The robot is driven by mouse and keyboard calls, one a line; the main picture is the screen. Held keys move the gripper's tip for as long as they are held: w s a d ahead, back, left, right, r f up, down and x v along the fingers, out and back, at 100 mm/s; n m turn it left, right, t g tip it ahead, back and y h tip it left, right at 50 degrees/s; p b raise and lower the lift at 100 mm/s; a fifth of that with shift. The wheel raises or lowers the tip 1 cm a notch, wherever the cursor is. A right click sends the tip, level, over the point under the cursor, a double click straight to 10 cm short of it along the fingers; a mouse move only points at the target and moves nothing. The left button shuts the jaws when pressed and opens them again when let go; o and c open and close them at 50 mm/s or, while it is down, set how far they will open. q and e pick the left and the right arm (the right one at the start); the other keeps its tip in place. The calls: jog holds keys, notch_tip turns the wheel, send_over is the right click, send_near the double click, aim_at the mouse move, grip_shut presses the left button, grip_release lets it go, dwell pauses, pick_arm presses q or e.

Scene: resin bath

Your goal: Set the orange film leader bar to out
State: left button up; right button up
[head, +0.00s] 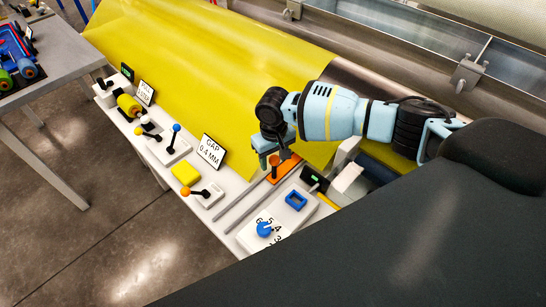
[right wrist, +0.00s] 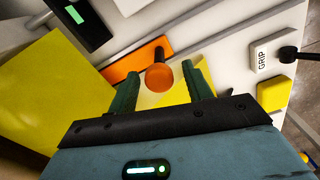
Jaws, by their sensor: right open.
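The orange film leader bar (head: 284,170) is an orange plate with a round upright knob, on the white panel near the edge of the yellow film. In the right wrist view its plate (right wrist: 122,64) lies beside a long grey rail (right wrist: 200,32), and its orange knob (right wrist: 160,76) stands between my fingers. My right gripper (head: 273,160) is open, with its two green fingers on either side of the knob in the right wrist view (right wrist: 163,88). I cannot tell whether a finger touches it. No "out" label is readable. My left gripper is not in view.
A blue dial (head: 264,229) and blue frame (head: 296,200) sit near the front. A GAP sign (head: 211,151), a yellow block (head: 186,174) and an orange-knobbed lever (head: 188,192) stand left. A GRIP label (right wrist: 261,56) shows in the wrist view. Yellow film (head: 200,70) spreads behind.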

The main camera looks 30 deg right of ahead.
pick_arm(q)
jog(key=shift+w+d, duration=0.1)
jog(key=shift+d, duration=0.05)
pick_arm(e)
grip_shut()
jog(key=shift+f, duration=0.1)
